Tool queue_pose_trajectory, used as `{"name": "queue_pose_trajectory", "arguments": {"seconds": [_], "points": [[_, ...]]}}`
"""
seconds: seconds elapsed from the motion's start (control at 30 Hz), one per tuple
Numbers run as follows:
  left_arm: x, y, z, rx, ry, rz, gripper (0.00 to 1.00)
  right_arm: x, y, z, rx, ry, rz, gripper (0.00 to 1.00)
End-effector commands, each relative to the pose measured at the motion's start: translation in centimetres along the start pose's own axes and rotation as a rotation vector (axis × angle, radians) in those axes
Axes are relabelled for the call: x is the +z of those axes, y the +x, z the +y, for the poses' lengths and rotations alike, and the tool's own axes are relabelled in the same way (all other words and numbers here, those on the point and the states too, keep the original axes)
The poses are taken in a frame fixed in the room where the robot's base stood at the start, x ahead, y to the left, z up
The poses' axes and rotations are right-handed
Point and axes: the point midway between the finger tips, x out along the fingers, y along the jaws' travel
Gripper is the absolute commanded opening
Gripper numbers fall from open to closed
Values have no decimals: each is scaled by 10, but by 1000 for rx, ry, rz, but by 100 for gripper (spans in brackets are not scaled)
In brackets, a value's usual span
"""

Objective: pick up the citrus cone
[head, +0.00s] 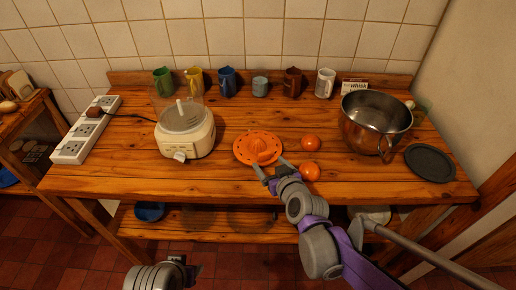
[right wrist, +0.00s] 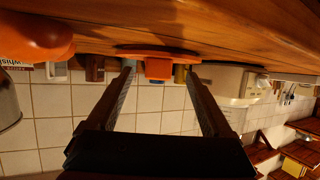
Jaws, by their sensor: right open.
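In the right wrist view, which is upside down, the cone (right wrist: 158,68) shows between and beyond the fingertips; nothing is held. Whether the fingers touch it cannot be told. My left gripper (head: 188,270) is low at the bottom edge, in front of the table, its jaws unclear.
Two oranges (head: 310,143) (head: 310,172) lie just right of the cone. The juicer (head: 185,134) stands to its left. A metal bowl (head: 374,120) and a dark round plate (head: 430,162) are at the right. Several mugs (head: 228,82) line the back. The front left tabletop is clear.

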Motion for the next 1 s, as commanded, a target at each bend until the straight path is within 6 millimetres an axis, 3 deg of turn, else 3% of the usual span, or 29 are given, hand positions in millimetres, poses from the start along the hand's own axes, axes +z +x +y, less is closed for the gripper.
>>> {"name": "queue_pose_trajectory", "arguments": {"seconds": [0.2,0.5,0.9,0.97,1.0], "points": [[1,2,0,0,0,-1,50,-2,29,1,0,-1,0,85],[1,2,0,0,0,-1,50,-2,32,1,0,0,0,83],[1,2,0,0,0,-1,50,-2,32,1,0,0,0,11],[1,2,0,0,0,-1,50,-2,32,1,0,0,0,0],[1,2,0,0,0,-1,50,-2,32,1,0,0,0,0]]}}
